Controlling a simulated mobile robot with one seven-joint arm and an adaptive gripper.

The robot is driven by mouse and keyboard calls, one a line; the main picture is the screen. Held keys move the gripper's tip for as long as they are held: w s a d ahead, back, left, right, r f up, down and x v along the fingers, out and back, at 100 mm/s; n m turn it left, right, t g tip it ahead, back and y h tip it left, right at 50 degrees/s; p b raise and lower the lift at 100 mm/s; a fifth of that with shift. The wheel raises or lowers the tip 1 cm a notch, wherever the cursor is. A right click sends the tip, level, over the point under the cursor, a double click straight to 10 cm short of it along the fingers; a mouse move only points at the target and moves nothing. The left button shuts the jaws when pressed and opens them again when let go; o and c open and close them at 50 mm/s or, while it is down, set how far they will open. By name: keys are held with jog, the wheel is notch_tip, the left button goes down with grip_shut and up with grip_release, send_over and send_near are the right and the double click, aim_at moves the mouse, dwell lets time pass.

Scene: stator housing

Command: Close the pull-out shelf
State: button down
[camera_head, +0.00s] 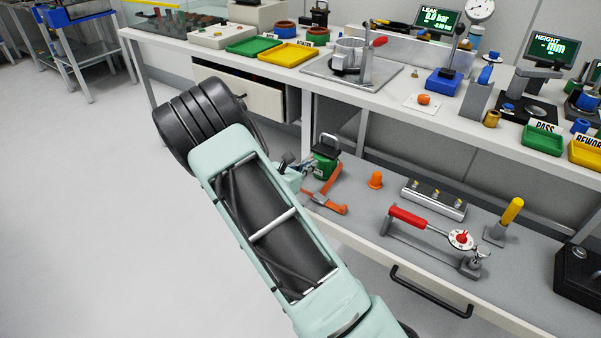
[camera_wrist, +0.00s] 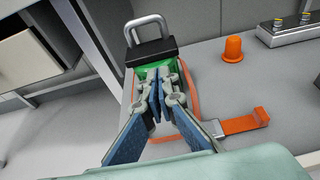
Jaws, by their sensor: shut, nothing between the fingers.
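The pull-out shelf (camera_head: 365,222) is a grey board under the workbench, standing out in front of it. A black bar handle (camera_head: 430,292) is on its front edge in the head view. The shelf's grey surface also fills the right of the wrist view (camera_wrist: 200,52). My gripper (camera_wrist: 159,98) is shut and empty, over the shelf's left end, in front of a green padlock (camera_wrist: 150,55) with a grey shackle.
On the shelf are an orange strap (camera_head: 328,206), an orange cone (camera_head: 376,180), a metal block (camera_head: 433,198), a red-handled tool (camera_head: 420,222) and a yellow-handled tool (camera_head: 505,220). A half-open drawer (camera_head: 240,95) is at left. Floor (camera_head: 100,220) at left is clear.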

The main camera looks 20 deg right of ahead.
aim_at(325, 155)
jog(key=shift+r+b+x, duration=0.2)
jog(key=shift+r+x, duration=0.05)
jog(key=shift+x, duration=1)
jog(key=shift+r+b+x, duration=0.15)
jog(key=shift+r+x, duration=0.1)
jog(key=shift+x, duration=1)
jog(key=shift+w+d, duration=0.15)
